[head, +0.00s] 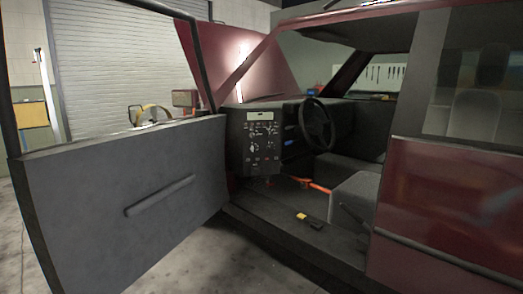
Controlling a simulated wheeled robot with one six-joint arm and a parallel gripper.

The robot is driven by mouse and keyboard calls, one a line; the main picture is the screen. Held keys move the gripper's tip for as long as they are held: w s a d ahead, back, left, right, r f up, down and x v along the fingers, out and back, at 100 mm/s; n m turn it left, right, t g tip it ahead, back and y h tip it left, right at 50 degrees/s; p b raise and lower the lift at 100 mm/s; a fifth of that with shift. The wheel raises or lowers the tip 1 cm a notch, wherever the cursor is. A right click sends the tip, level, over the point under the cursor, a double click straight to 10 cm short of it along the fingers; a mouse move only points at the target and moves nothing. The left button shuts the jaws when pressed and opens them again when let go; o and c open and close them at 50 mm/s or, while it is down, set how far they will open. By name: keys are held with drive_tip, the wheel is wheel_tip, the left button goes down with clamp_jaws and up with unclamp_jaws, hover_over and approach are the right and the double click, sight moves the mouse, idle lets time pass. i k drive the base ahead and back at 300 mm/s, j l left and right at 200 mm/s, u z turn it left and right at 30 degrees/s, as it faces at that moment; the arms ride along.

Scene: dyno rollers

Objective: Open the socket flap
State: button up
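I cannot pick out a socket flap for certain in this view. A dark control panel (262,142) with small dials, switches and a pale display stands at the front of the open doorway of a dark red vehicle (450,215). Its details are too small to tell whether one of them is a flap. My gripper is not in view.
The vehicle's grey door (120,205) stands wide open on the left. Inside are a steering wheel (317,124), a seat (355,195) and an orange bar (316,186). A small yellow item (301,216) lies on the floor by the sill. Bare concrete floor (215,262) shows in front.

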sight(254, 171)
drive_tip(key=i+j+z, duration=0.1)
drive_tip(key=i+j, duration=0.15)
drive_tip(key=i, duration=0.35)
drive_tip(key=i+j, duration=0.25)
drive_tip(key=i, duration=0.3)
drive_tip(key=i+j+z, duration=0.15)
drive_tip(key=i+j, duration=0.15)
drive_tip(key=i, duration=0.25)
drive_tip(key=i+j, duration=0.35)
drive_tip(key=i, duration=0.2)
drive_tip(key=i+l+z, duration=0.05)
